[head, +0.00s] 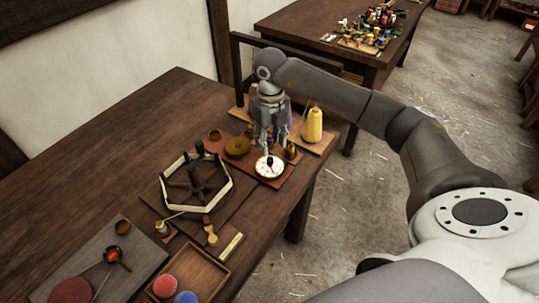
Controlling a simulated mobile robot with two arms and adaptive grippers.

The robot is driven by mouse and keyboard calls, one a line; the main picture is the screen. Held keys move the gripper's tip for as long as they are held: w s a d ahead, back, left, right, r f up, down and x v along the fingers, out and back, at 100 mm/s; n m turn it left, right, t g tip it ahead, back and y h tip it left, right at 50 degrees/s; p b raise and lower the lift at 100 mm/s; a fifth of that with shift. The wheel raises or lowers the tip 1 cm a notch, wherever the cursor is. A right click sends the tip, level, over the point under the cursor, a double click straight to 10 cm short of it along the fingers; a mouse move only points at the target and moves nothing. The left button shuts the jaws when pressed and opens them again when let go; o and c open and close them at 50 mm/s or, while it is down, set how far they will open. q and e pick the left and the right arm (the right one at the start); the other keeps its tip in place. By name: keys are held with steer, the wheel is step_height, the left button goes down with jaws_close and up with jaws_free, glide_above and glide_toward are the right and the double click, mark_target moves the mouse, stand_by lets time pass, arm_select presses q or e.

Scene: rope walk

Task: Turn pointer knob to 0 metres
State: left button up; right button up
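A round white dial (265,171) lies near the table's right edge, on a reddish-brown board. A small dark pointer knob (270,161) stands up at its middle; the markings are too small to read, so I cannot tell where it points. My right gripper (267,145) points down just behind the dial and the knob. Its fingers are small and overlap in this view, so I cannot tell whether they are open or touch anything. My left gripper is not in view.
A yellow cone-shaped spool (313,125) stands right of my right gripper. A brown round piece (237,147) and a hexagonal winder (197,208) with dark posts lie to the left. A wooden tray (213,272) with red and blue discs is in front. Bare tabletop lies at the far left.

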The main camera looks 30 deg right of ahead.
mark_target(270, 159)
step_height(270, 159, down, 7)
steer(key=shift+p, duration=0.5)
jaws_close()
steer(key=shift+f+n+b, duration=0.15)
steer(key=shift+n+b, duration=0.35)
steer(key=shift+b, duration=0.35)
steer(key=shift+n, duration=0.3)
steer(key=shift+r, duration=0.2)
